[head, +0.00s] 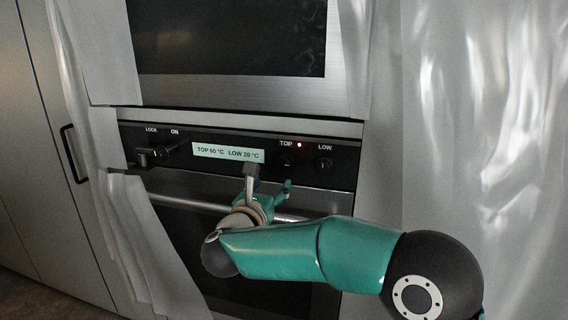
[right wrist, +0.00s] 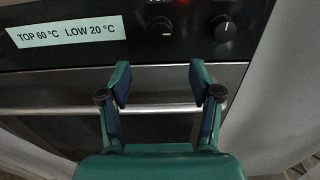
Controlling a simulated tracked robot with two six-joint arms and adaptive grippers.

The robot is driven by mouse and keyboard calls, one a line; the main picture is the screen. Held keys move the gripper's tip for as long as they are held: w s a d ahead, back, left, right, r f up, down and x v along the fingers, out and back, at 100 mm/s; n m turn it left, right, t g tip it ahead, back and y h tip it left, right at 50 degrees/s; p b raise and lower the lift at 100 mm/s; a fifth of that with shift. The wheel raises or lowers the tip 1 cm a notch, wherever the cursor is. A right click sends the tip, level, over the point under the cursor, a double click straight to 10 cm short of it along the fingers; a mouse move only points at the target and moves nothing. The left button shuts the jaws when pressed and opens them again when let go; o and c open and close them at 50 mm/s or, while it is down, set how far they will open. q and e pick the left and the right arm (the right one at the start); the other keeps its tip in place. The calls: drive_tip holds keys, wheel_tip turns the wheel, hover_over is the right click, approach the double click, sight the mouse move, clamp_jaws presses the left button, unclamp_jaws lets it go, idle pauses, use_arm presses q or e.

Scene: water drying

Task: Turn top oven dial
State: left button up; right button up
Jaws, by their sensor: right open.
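The top oven dial (head: 287,159) is a dark round knob under the word TOP on the black control panel, with a red light beside it. In the right wrist view the top dial (right wrist: 161,27) sits above the gap between my fingers. My right gripper (head: 269,179) is open in front of the oven, just below the panel. In the right wrist view its two fingers (right wrist: 160,80) are spread and empty, below the dial and apart from it. My left gripper is not in view.
The low dial (head: 323,163) is right of the top dial. A label (head: 228,152) reads TOP 60 °C, LOW 20 °C. Dark controls (head: 155,155) sit under LOCK and ON. The oven door handle (right wrist: 60,111) crosses behind my fingers. Wrinkled plastic-like sheeting (head: 480,120) flanks the oven.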

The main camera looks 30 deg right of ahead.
sight(283, 166)
drive_tip(key=p+x, duration=0.3)
drive_tip(key=x, duration=0.7)
drive_tip(key=shift+w+d, duration=0.25)
drive_tip(key=shift+w, duration=0.05)
